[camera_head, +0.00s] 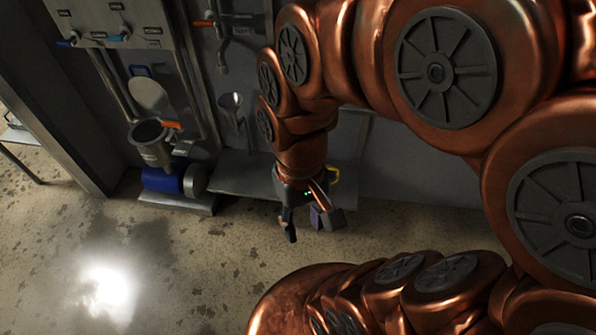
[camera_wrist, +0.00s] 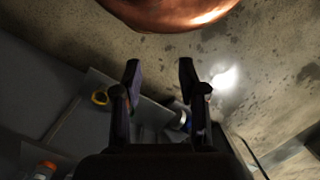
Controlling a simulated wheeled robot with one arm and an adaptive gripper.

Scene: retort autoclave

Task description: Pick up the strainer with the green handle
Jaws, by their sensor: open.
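I cannot make out a strainer with a green handle in either view. A funnel-shaped metal item (camera_head: 231,101) stands upright against the wall panel in the head view, but no green shows on it. My gripper (camera_head: 309,222) points down in front of the grey shelf, open and empty. My arm hides much of the right side of the head view.
The grey shelf (camera_head: 240,178) runs along the wall. A yellow ring-shaped part (camera_wrist: 100,97) is near it. A metal pot (camera_head: 151,143) with an orange lever stands over a blue motor (camera_head: 163,181) at left. The speckled floor (camera_head: 190,265) in front is clear.

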